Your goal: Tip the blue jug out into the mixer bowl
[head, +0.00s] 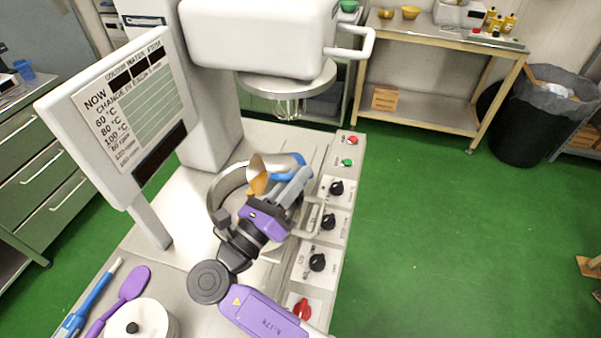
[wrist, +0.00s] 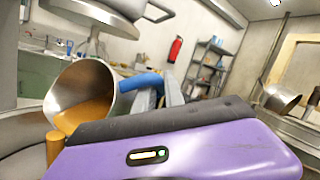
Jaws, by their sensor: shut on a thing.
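The jug (head: 262,164) is steel with a blue handle (head: 290,163). My gripper (head: 297,183) is shut on that handle. The jug is tilted well over, its mouth toward the left, above the steel mixer bowl (head: 215,190). In the wrist view the jug (wrist: 108,82) shows amber liquid (wrist: 88,115) inside at its lip, and an amber stream (wrist: 55,148) falls below it. The bowl rim (wrist: 22,122) lies at the left there. The arm and jug hide much of the bowl, and its contents cannot be seen.
The mixer head (head: 262,40) with its whisk (head: 290,108) hangs behind the jug. A sign panel (head: 120,110) stands left. Knobs (head: 317,262) line the right edge. A purple spatula (head: 130,285) and white lidded pot (head: 145,322) lie in front. Green floor is clear at right.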

